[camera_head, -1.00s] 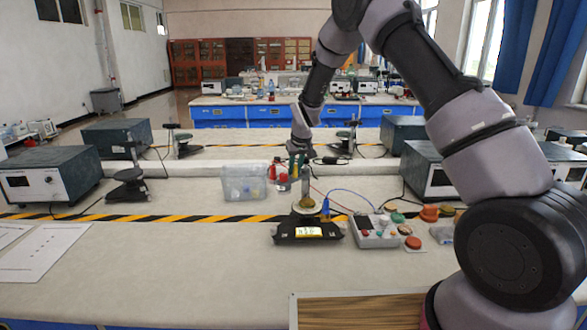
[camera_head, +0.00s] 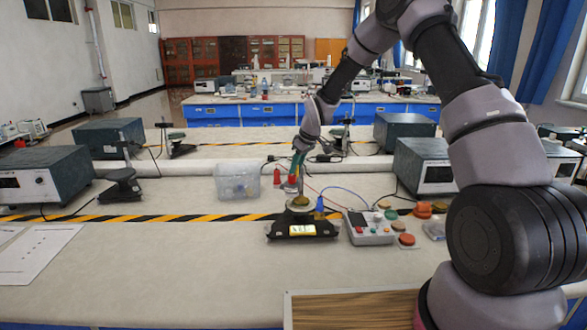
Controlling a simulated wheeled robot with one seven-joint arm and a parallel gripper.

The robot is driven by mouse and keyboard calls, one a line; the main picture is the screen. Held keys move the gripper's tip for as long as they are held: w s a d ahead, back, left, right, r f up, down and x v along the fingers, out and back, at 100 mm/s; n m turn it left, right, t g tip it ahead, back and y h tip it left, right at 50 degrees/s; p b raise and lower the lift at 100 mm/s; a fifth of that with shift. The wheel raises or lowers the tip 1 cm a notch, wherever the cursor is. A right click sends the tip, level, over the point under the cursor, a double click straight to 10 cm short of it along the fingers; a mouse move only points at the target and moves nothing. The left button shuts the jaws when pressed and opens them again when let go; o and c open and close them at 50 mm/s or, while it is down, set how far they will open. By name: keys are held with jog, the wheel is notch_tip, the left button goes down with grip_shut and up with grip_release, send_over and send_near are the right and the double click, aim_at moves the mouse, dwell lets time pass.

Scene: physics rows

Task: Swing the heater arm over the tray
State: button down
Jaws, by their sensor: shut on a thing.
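A black balance-like device (camera_head: 304,230) with a lit yellow label stands in the middle of the bench. A small round tray (camera_head: 299,205) sits on top of it, with a yellowish-brown lump (camera_head: 300,200) on it. My gripper (camera_head: 298,166) points down just behind and above the tray. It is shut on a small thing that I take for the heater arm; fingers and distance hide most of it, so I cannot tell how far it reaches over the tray. Red parts (camera_head: 292,181) show beside the fingertips.
A clear plastic bin (camera_head: 238,183) stands left of the device. A grey control box (camera_head: 369,228) with knobs and several coloured discs (camera_head: 405,239) lie to the right. Cables run behind.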

jog(key=shift+d+n+g+y, duration=0.3)
jog(key=shift+d+n+g, duration=0.35)
jog(key=shift+n, duration=0.75)
jog(key=shift+d, duration=0.2)
jog(key=c, duration=0.7)
grip_release()
jog(key=shift+c, duration=0.2)
jog(key=shift+s, duration=0.1)
jog(key=v, duration=1)
jog(key=shift+s+r, duration=0.2)
jog(key=shift+r, duration=0.15)
jog(key=shift+d, duration=0.2)
